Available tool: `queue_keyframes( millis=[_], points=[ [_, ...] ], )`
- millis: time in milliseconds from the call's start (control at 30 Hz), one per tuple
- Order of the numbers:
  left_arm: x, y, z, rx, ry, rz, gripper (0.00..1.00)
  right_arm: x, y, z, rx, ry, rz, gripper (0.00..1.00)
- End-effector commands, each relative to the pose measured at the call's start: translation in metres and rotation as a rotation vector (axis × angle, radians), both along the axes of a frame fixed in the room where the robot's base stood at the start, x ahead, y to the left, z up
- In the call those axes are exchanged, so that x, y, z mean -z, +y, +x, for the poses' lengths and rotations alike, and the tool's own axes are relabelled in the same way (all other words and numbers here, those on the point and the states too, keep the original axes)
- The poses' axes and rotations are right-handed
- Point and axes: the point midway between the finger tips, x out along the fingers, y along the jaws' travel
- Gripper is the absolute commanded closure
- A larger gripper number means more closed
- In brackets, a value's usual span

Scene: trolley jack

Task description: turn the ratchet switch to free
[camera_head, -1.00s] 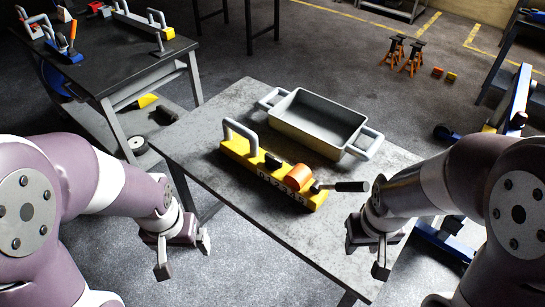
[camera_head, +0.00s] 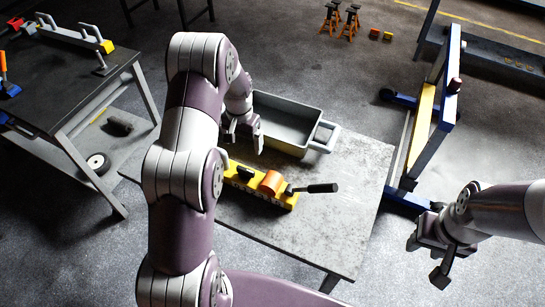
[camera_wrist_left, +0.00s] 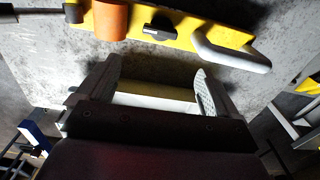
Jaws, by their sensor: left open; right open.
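The yellow ratchet block (camera_head: 283,198) lies on the table, with an orange drum (camera_head: 270,181) and a black-handled lever (camera_head: 315,188) at its right end. A small dark switch (camera_head: 245,173) sits on it left of the drum. In the left wrist view the switch (camera_wrist_left: 160,31) shows between the drum (camera_wrist_left: 111,18) and the grey loop handle (camera_wrist_left: 232,55). My left gripper (camera_head: 243,146) is open and empty above the table, behind the block and apart from the switch; its arm hides the block's left end. My right gripper (camera_head: 426,262) is open and empty, right of the table.
A grey tray (camera_head: 325,140) with loop handles stands behind the block, close to my left gripper. The table's front right (camera_head: 330,230) is clear. Another workbench (camera_head: 60,80) stands at the left, and a blue and yellow frame (camera_head: 425,115) at the right.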

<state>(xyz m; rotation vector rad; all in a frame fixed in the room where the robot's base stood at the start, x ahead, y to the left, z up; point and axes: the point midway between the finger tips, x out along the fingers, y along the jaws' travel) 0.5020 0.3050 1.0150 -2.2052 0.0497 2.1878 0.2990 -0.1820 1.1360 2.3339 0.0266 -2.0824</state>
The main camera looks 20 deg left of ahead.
Motion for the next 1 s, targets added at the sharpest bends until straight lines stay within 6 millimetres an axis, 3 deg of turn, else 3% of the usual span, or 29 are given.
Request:
queue_keyframes(
  millis=[167,400,600,800,1000],
  points=[
    [0.018,-0.001,-0.004,0.031,0.016,-0.004,0.06,-0.008,0.000,0.000,0.000,0.000,0.000,0.57],
    [0.076,-0.002,-0.005,0.030,0.016,-0.004,0.06,-0.029,0.000,0.000,0.000,-0.001,0.000,0.57],
    [0.111,-0.002,-0.004,0.030,0.013,-0.003,0.06,-0.037,0.000,0.000,0.000,-0.001,0.000,0.57],
    [0.126,-0.002,-0.004,0.030,0.012,-0.003,0.06,-0.039,0.000,0.000,0.000,-0.001,0.000,0.57],
    [0.127,-0.002,-0.004,0.030,0.011,-0.003,0.06,-0.039,0.000,0.000,0.000,-0.001,0.000,0.57]
  ],
)
